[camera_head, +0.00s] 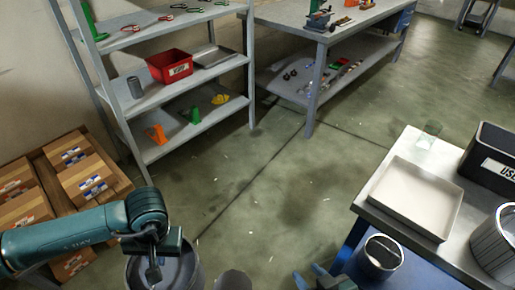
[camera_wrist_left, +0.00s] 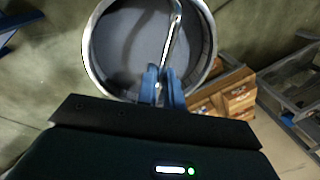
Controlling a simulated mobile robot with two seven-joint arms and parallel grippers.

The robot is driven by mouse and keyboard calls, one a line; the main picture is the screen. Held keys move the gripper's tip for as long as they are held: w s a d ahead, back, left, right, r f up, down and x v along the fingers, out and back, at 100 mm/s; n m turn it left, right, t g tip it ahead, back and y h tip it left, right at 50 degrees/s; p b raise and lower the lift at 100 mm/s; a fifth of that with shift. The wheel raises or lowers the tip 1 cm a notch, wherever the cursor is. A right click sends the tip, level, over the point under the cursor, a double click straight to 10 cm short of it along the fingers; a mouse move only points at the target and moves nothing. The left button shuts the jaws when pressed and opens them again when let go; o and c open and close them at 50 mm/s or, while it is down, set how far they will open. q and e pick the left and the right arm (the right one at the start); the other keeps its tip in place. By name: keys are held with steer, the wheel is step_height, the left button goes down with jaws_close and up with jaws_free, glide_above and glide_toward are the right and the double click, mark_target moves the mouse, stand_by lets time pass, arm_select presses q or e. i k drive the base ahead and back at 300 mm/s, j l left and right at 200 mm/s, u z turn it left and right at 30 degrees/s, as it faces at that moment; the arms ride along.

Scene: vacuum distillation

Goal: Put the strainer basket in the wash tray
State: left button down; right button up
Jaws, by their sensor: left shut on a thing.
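My left gripper (camera_head: 155,272) is shut on the thin metal handle of a round grey vessel, likely the strainer basket (camera_head: 188,270), low at the bottom left of the head view. In the left wrist view the gripper (camera_wrist_left: 162,84) pinches the handle across the basket's open top, and the basket (camera_wrist_left: 115,45) hangs beyond the fingers. Its inside looks empty and its underside is hidden. The wash tray (camera_head: 412,200), a shallow beige square tray, lies on the table at the right, far from the basket. My right gripper (camera_head: 310,276) is at the bottom edge, its blue fingers apart and empty.
The table (camera_head: 402,150) also bears a black "USED" bin (camera_head: 490,158) and a ribbed grey container (camera_head: 494,245). Shelves (camera_head: 178,95) and cardboard boxes (camera_head: 88,180) stand left. The middle floor is clear.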

mark_target(414, 198)
steer(key=i+j+u, duration=0.15)
steer(key=u, duration=0.2)
steer(key=i+u, duration=0.4)
steer(key=i+z, duration=0.4)
steer(key=i+j+z, duration=0.15)
steer(key=z, duration=0.65)
steer(key=i+z, duration=0.15)
steer(key=z, duration=0.35)
steer(key=j+z, duration=0.1)
steer(key=z, duration=0.35)
steer(key=i+j+z, duration=0.1)
steer(key=z, duration=0.4)
steer(key=j+z, duration=0.1)
steer(key=z, duration=0.35)
steer(key=j+z, duration=0.1)
steer(key=z, duration=0.35)
steer(key=j+z, duration=0.1)
steer(key=z, duration=0.4)
